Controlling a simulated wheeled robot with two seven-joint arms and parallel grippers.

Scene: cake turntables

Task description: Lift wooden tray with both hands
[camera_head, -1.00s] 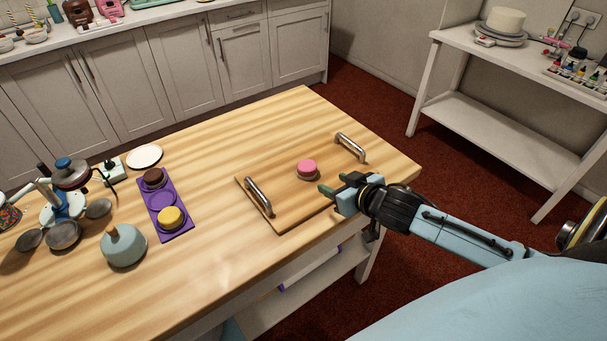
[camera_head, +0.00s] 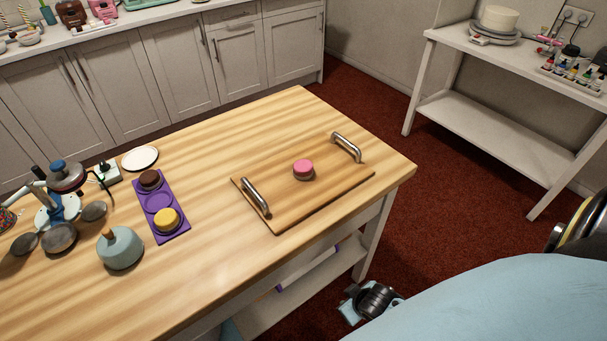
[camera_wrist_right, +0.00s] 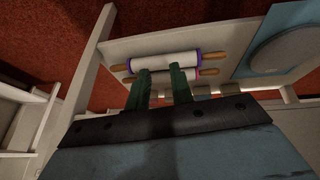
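The wooden tray (camera_head: 292,205) lies flat on the wooden table. It has a metal handle at its left end (camera_head: 255,197) and another at its right end (camera_head: 347,147). A small pink cake (camera_head: 303,166) sits on it. My right gripper (camera_wrist_right: 160,84) is low beside the table's right front, below the tabletop and apart from the tray. In the right wrist view its two green fingers are apart with nothing held between them. In the head view its body shows, but its fingertips are not clear. My left gripper is not in view.
A purple tray (camera_head: 172,236) with small cakes, a blue-grey pot (camera_head: 120,249) and a white plate (camera_head: 140,158) stand on the table's left. Rolling pins (camera_wrist_right: 165,62) lie near my right fingers in the wrist view. A white side table (camera_head: 490,135) stands at right.

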